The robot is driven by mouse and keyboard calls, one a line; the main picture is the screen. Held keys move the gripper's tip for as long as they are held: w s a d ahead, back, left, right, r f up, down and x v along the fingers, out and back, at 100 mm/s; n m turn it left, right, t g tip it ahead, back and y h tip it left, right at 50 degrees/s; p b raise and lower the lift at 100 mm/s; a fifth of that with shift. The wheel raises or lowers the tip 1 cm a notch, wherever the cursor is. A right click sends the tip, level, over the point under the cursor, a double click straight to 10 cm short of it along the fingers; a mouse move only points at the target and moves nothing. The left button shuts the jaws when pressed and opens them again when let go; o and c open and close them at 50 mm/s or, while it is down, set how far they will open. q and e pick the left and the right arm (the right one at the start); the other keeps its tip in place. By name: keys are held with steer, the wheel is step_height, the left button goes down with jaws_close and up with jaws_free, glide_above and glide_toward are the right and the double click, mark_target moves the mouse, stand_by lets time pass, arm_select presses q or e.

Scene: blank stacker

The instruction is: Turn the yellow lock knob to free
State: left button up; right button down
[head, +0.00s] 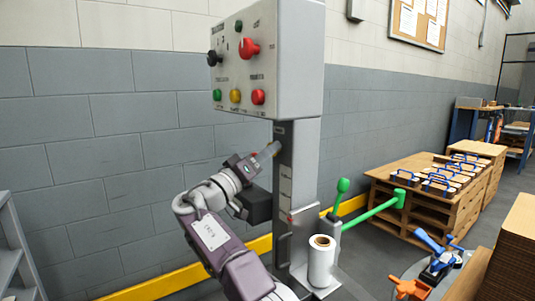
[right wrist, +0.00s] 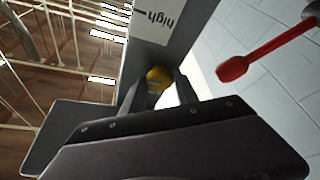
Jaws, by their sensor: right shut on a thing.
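The yellow lock knob (right wrist: 158,77) shows between the fingertips of my right gripper (right wrist: 160,88) in the right wrist view, on the grey post beside a label reading "high". The gripper is shut on the knob. In the head view my right gripper (head: 268,152) reaches the upper part of the grey post (head: 303,150) below the control box. Only a little yellow shows there at the fingertips, and the knob's turn position cannot be read. My left gripper is not in view.
The control box (head: 285,50) with coloured buttons is above the gripper. A black block (head: 259,205) juts from the post below it. Green-handled levers (head: 375,210) and a white roll (head: 321,262) stand lower right. A red lever (right wrist: 262,58) shows in the right wrist view.

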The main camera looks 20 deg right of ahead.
steer(key=c, duration=0.9)
jaws_free()
steer(key=shift+c, duration=0.2)
steer(key=v, duration=0.9)
steer(key=shift+f, duration=0.1)
